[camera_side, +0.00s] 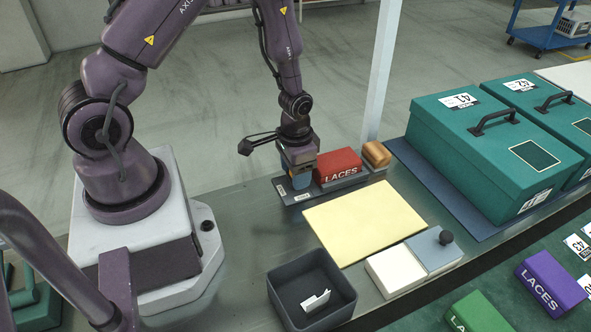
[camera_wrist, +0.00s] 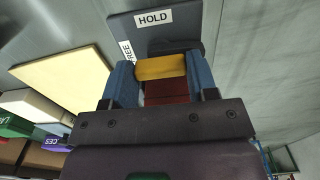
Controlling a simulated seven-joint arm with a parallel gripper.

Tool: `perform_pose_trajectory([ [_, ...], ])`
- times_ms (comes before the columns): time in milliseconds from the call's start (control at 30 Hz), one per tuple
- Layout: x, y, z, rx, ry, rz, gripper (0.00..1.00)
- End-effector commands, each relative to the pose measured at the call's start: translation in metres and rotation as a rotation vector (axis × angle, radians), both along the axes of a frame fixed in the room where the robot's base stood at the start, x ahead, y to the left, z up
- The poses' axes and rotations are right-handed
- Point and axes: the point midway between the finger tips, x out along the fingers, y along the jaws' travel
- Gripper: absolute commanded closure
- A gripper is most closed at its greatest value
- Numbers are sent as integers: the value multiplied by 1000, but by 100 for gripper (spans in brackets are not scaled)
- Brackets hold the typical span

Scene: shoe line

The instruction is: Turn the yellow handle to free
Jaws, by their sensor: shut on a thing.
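The yellow handle (camera_wrist: 160,67) shows in the wrist view, with a blue finger at each end. My gripper (camera_wrist: 161,72) is shut on it. A dark plate (camera_wrist: 192,38) lies beyond the handle, with a white HOLD label (camera_wrist: 153,17) at its far edge and a partly covered FREE label (camera_wrist: 125,52) at its left. In the side view my gripper (camera_side: 299,180) points down at the plate (camera_side: 290,196), and the fingers hide the handle. Which label the handle points to I cannot tell. Something dark red (camera_wrist: 165,92) shows between the fingers.
A red LACES box (camera_side: 338,165) and an orange-brown block (camera_side: 377,153) stand close to the right of my gripper. A pale yellow sheet (camera_side: 365,222) lies in front. A dark open bin (camera_side: 312,290) holds a white card. Large green boxes (camera_side: 495,150) stand at right.

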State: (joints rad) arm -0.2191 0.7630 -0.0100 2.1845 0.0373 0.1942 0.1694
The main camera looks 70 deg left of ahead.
Motion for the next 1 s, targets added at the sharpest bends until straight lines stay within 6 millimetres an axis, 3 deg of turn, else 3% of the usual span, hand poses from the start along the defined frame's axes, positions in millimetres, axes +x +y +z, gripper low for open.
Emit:
perform_pose_trajectory([
  [433, 0, 0, 1, 0, 0, 13, 71],
  [467, 0, 0, 1, 0, 0, 13, 40],
  [500, 0, 0, 1, -1, 0, 13, 36],
  [833, 0, 0, 4, 0, -1, 10, 36],
  [1000, 2, 0, 25, 1, -6, 10, 36],
])
